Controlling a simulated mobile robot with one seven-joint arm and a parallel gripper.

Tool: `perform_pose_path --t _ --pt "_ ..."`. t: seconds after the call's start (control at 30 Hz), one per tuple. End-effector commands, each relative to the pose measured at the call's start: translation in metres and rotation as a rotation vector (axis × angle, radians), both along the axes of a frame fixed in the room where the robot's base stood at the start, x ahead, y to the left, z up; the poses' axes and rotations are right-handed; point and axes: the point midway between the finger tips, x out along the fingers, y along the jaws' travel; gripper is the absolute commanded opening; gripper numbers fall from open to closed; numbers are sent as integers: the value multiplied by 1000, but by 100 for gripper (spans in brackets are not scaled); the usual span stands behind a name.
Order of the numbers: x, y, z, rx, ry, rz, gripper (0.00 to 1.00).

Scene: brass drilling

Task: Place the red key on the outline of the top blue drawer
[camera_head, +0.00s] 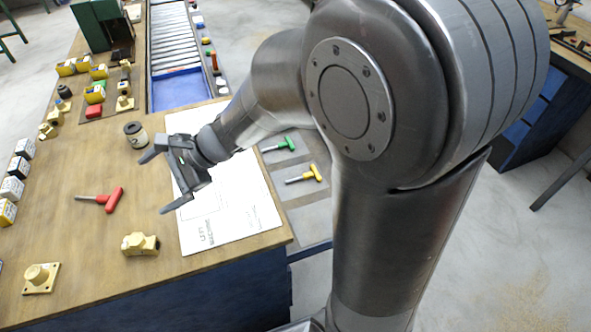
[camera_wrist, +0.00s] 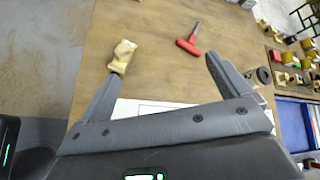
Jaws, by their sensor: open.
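The red key (camera_head: 115,199) is a T-handled tool lying flat on the wooden workbench, its metal shaft pointing left. It also shows in the wrist view (camera_wrist: 188,44), at the top beyond my fingers. My gripper (camera_head: 155,184) is open and empty, above the bench to the right of the red key and apart from it. The top drawer (camera_head: 310,218) is pulled out at the bench's right side, with a grey inside. A green key (camera_head: 281,145) and a yellow key (camera_head: 305,175) lie in it. My arm hides part of the drawer.
A white printed sheet (camera_head: 245,205) lies between the red key and the drawer. A yellow casting (camera_head: 140,244) and a flanged yellow part (camera_head: 41,278) are near the front. A dark round part (camera_head: 135,133) stands behind my gripper. Bare wood surrounds the red key.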

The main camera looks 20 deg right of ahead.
Motion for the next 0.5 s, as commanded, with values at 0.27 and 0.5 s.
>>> perform_pose_path --t 0.27,0.5 --pt "-60 -76 33 -347 -377 304 94" --pt "-101 -155 49 -728 -637 533 94"
